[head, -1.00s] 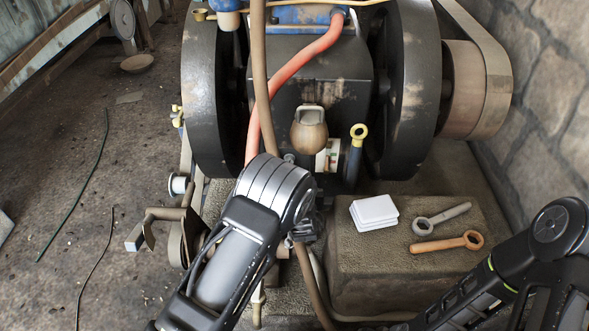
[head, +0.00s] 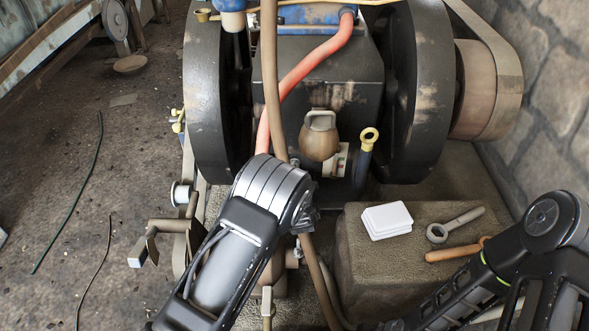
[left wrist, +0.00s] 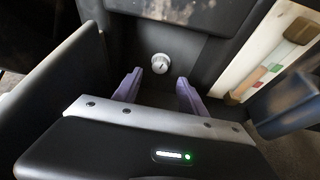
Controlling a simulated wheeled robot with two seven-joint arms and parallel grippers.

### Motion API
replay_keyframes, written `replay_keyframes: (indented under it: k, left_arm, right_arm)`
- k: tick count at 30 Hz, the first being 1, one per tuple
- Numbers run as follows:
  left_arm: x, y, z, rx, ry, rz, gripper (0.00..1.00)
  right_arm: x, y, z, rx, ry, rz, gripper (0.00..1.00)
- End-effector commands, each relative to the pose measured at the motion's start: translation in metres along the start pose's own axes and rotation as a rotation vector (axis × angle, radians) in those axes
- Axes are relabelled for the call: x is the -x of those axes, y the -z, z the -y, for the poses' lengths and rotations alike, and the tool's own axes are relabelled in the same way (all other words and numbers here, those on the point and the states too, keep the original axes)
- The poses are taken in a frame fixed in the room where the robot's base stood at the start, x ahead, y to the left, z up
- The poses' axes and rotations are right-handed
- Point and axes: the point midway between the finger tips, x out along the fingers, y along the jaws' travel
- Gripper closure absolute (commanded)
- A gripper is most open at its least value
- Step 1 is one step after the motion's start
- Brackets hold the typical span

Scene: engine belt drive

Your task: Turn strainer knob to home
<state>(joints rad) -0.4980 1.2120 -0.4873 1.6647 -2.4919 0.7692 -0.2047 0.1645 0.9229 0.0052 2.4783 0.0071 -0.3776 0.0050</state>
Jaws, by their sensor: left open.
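A small round white knob (left wrist: 160,63) with a dark pointer mark sits on a dark face of the engine in the left wrist view. I take it to be the strainer knob. My left gripper (left wrist: 160,77) has its two purple fingers apart, pointing at the knob, which appears just beyond and between the tips. Nothing is between the fingers, and contact with the knob does not show. In the head view, my left arm (head: 245,225) reaches up to the engine front and hides its fingers and the knob. My right arm shows at lower right without its gripper.
A pale plate with red and green marks (left wrist: 263,72) and a blue part (left wrist: 290,106) lie right of the knob. Black flywheels (head: 215,100) flank the engine. A red hose (head: 305,75) crosses its front.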

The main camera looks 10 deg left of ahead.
Motion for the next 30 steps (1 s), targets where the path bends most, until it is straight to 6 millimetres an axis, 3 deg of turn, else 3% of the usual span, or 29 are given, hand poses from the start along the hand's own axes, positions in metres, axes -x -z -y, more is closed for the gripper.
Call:
replay_keyframes:
  k: [13,24,30]
  left_arm:
    - [-0.063,0.003,0.000,-0.001,0.000,0.000,0.51]
    - [-0.068,0.001,0.000,-0.001,0.001,-0.001,0.51]
    - [-0.068,0.001,0.000,-0.001,0.001,-0.001,0.68]
  right_arm:
    - [-0.027,0.002,-0.008,-0.001,0.000,-0.012,0.64]
    - [-0.028,0.003,-0.008,-0.001,0.000,-0.015,0.64]
    - [-0.028,0.003,-0.008,-0.001,0.000,-0.015,0.64]
